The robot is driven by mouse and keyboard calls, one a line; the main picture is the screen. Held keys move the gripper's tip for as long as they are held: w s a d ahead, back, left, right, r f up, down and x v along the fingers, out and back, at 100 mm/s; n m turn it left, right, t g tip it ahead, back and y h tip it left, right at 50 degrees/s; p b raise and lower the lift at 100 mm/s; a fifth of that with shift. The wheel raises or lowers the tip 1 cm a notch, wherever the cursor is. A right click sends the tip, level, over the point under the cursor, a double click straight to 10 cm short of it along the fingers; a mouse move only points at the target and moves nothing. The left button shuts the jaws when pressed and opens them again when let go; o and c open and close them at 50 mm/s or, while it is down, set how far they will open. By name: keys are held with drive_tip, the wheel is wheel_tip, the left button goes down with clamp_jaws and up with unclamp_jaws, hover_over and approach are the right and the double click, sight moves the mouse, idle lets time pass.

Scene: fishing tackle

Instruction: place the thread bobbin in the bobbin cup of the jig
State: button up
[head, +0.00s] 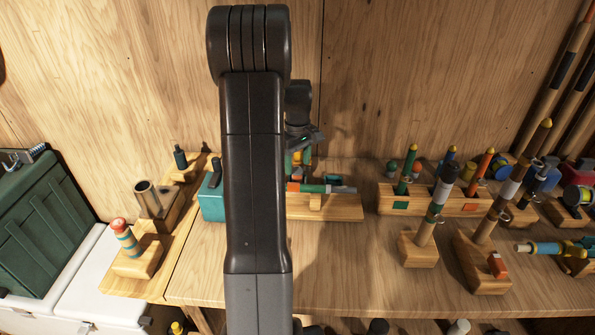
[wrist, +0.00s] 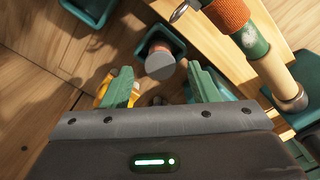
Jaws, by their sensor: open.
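A round grey-topped piece with a reddish side (wrist: 160,62), which looks like the thread bobbin, stands in a square teal cup (wrist: 178,42) in the wrist view. My gripper (wrist: 159,78) is open, with its green fingers apart on either side of the grey top in the picture; I cannot tell whether they touch it. A second teal cup (wrist: 88,8) shows at the top left, partly cut off. In the head view, my arm hides most of this area, and I cannot make out the bobbin or my fingertips there.
A rod with an orange wrap (wrist: 230,14) lies close on the right over a wooden block. A yellow item (wrist: 103,92) is partly behind the left finger. In the head view, wooden racks (head: 450,205) with upright rods stand right; a striped float (head: 122,240) stands left.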

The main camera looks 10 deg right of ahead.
sight(298, 170)
wheel_tip(298, 170, up, 8)
